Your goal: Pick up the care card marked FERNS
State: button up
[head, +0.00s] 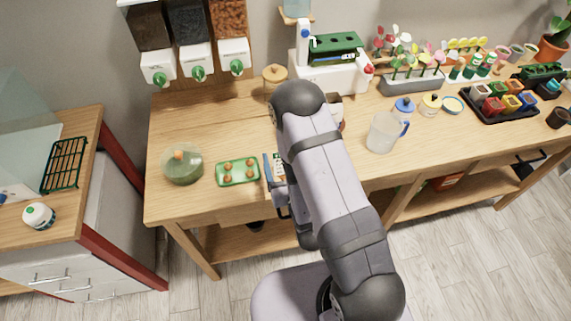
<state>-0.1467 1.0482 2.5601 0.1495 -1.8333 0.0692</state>
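A small group of flat printed pieces, blue and white and perhaps care cards (278,166), lies or stands near the front edge of the wooden table, just left of my arm. Any writing on them is too small to read, so I cannot tell which one is marked FERNS. My arm covers their right side. My gripper (284,211) is just in front of them, by the table's front edge. It is mostly hidden by my own arm, and its fingers do not show clearly.
A clear jug (384,131) stands to the right. Dispensers (196,60) hang at the back left. Bare tabletop (222,127) lies behind the tray.

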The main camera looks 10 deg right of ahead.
jog(key=shift+w, duration=0.15)
jog(key=w+b, duration=0.1)
jog(key=b, duration=0.1)
jog(key=w+f+b, duration=0.1)
jog(key=b, duration=0.1)
jog(key=shift+w, duration=0.3)
jog(key=shift+w+b, duration=0.95)
jog(key=shift+w, duration=0.25)
jog(key=c, duration=1.1)
